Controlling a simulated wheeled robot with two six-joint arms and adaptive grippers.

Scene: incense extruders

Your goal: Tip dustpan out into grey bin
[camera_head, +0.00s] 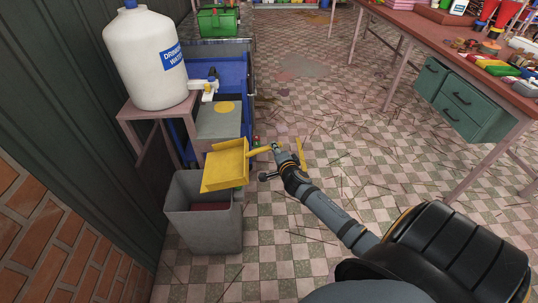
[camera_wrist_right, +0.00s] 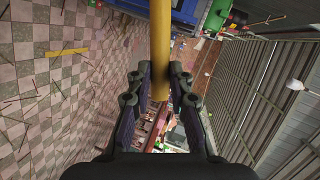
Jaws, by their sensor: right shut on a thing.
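The yellow dustpan (camera_head: 226,165) is over the right part of the grey bin (camera_head: 206,228) in the head view. Its pan is tilted, and I cannot tell whether anything lies in it. My right gripper (camera_head: 277,149) is shut on the dustpan's handle, to the right of the bin. In the right wrist view the yellow handle (camera_wrist_right: 159,50) runs between the fingers of my right gripper (camera_wrist_right: 160,88). The grey bin stands on the floor, open at the top, with something dark reddish inside. The left gripper is not in view.
A pink stand (camera_head: 134,112) with a white water container (camera_head: 146,58) is behind the bin. A wall is at left. A workbench with green drawers (camera_head: 464,98) stands at right.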

